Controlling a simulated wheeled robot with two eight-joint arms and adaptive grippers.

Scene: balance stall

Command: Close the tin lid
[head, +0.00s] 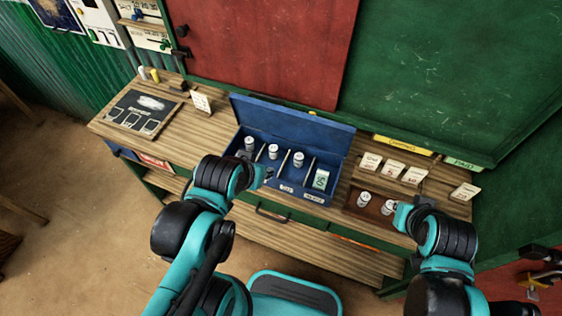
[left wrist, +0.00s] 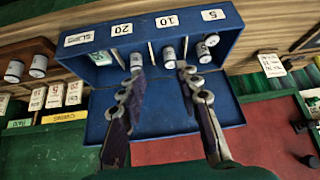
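The blue tin (head: 300,193) stands on the wooden counter with its lid (head: 290,124) raised at the back. In the left wrist view the tin (left wrist: 142,34) appears turned over, with its open lid (left wrist: 160,120) below. Its compartments hold white rolls (head: 273,152) and a green-and-white stack of slips (head: 320,179). My left gripper (head: 267,176) is over the left front of the tin. The left wrist view shows its two fingers (left wrist: 162,76) apart with nothing between them. My right gripper (head: 393,208) is by the brown tray at right; its fingers are not clear.
The brown tray (head: 352,203) holds white rolls (head: 364,199). Several price cards (head: 393,168) stand behind it. A dark board (head: 137,113) lies at the counter's left end. Bare counter (head: 200,135) lies between board and tin. Red and green panels rise behind.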

